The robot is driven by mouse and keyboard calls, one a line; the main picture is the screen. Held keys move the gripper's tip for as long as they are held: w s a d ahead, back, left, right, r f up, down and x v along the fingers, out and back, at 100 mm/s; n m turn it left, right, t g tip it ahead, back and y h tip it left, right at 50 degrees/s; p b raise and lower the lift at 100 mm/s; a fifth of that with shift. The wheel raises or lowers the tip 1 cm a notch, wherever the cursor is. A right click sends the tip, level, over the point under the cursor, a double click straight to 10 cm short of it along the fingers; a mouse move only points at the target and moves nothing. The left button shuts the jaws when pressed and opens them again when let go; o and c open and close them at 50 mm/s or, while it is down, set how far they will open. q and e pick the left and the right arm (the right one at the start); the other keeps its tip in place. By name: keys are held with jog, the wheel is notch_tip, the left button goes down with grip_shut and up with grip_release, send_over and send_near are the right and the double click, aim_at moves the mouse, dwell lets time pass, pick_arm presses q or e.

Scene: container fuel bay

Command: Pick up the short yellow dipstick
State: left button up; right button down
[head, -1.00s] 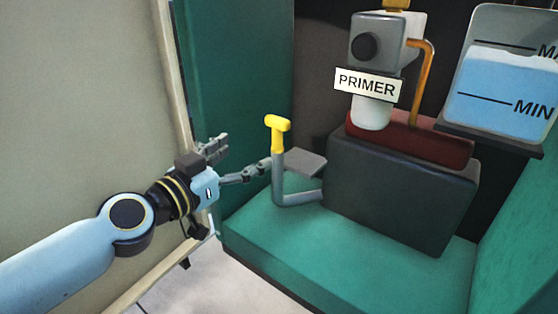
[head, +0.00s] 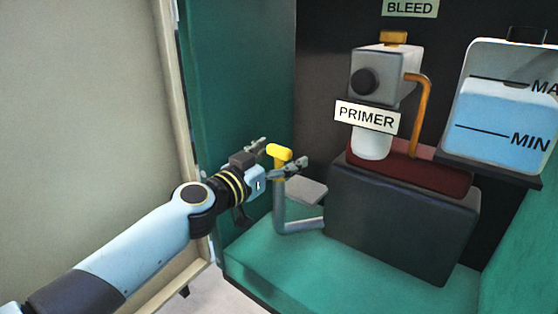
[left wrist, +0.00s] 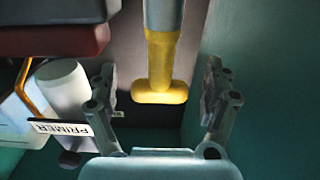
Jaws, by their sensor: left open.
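The short yellow dipstick (head: 279,154) has a T-shaped handle and sits in the top of a grey bent tube (head: 280,205). In the left wrist view the yellow handle (left wrist: 159,88) shows between the two fingers, apart from both. My left gripper (head: 280,158) is open with its fingers on either side of the handle; the near finger hides part of the dipstick's stem. In the left wrist view the left gripper (left wrist: 163,105) is wide apart and holds nothing. My right gripper is not in view.
A dark block (head: 395,215) stands right of the tube, with the grey primer unit (head: 378,75) and its PRIMER label (head: 366,117) above. A fluid tank (head: 500,110) is at the right. A grey plate (head: 303,190) lies behind the tube. The green floor (head: 300,262) in front is clear.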

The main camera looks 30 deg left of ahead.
aim_at(279, 147)
pick_arm(q)
jog(key=shift+c, duration=0.4)
jog(key=c, duration=1.2)
jog(key=shift+w, duration=0.1)
